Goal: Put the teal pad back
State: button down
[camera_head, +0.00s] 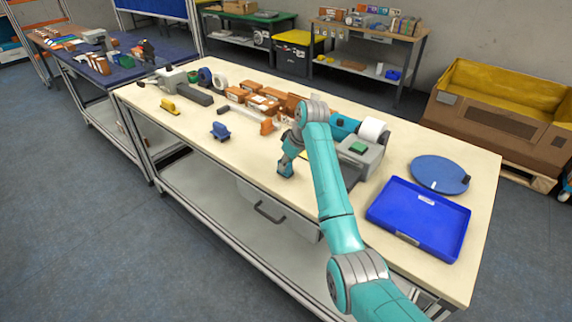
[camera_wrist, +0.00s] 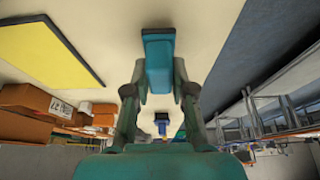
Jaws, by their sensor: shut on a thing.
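My gripper (camera_wrist: 159,92) is shut on the teal pad (camera_wrist: 158,62), a narrow teal-blue block between its two fingers in the wrist view. The pad sticks out past the fingertips. In the head view my gripper (camera_head: 289,160) points down near the front edge of the cream worktable (camera_head: 240,163), left of my arm. The pad is small there, and I cannot tell whether it touches the tabletop.
A yellow sheet (camera_wrist: 50,50) lies beside my gripper in the wrist view. Brown boxes (camera_head: 264,104) line the back. A blue tray (camera_head: 418,218) and round blue disc (camera_head: 440,174) are at right.

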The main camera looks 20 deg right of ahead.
jog(key=shift+f, duration=0.3)
jog(key=shift+f, duration=0.15)
jog(key=c, duration=1)
grip_release()
jog(key=v, duration=1.2)
